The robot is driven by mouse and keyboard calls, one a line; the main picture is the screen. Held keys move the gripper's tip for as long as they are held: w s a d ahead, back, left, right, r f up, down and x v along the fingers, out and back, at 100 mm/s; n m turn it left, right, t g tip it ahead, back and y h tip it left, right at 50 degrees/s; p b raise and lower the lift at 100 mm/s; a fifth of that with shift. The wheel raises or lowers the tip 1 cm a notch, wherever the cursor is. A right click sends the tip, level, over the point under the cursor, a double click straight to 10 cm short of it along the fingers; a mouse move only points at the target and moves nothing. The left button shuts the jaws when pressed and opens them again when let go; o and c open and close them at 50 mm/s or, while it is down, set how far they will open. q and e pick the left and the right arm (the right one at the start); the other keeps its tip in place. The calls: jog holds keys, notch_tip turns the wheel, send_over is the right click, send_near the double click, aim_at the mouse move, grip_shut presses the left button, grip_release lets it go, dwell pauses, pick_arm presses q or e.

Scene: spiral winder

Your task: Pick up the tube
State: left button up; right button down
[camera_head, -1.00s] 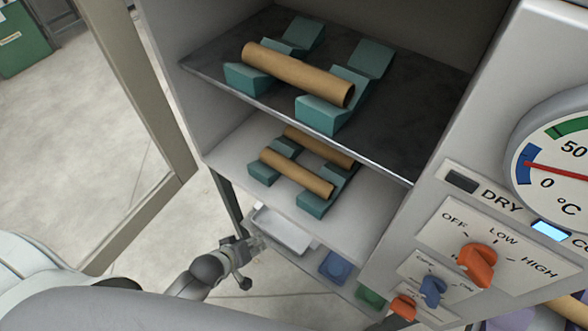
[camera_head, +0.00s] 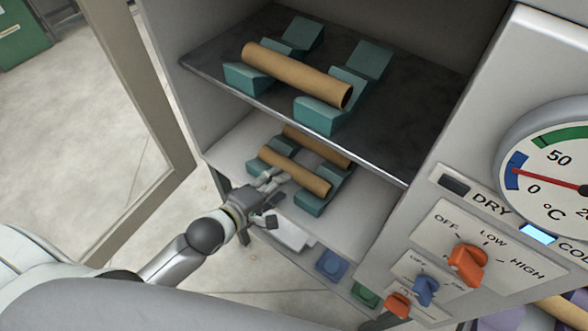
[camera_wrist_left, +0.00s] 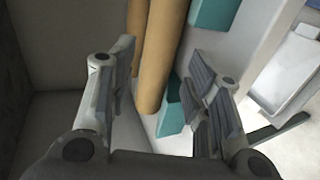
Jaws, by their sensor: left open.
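Three tan tubes rest on teal V-shaped supports inside the open cabinet. One tube (camera_head: 297,74) lies on the dark upper shelf. A front tube (camera_head: 295,171) and a rear tube (camera_head: 318,147) lie on the pale lower shelf. My left gripper (camera_head: 276,181) is at the front edge of the lower shelf, close to the front tube. In the left wrist view my left gripper (camera_wrist_left: 165,80) is open, with the nearer tube (camera_wrist_left: 165,55) showing between and beyond its fingers. A second tube (camera_wrist_left: 138,35) shows beside it. Contact cannot be told. My right gripper is out of view.
The upper shelf (camera_head: 400,140) overhangs the lower shelf (camera_head: 345,225). The open door (camera_head: 160,130) stands at left. A control panel with knobs (camera_head: 467,262) and a dial (camera_head: 555,180) is at right.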

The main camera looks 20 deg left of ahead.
aim_at(291, 174)
pick_arm(q)
jog(key=shift+p+x, duration=0.4)
jog(key=shift+x, duration=3.4)
jog(key=shift+s+f, duration=0.1)
jog(key=c, duration=0.7)
jog(key=shift+o, duration=0.2)
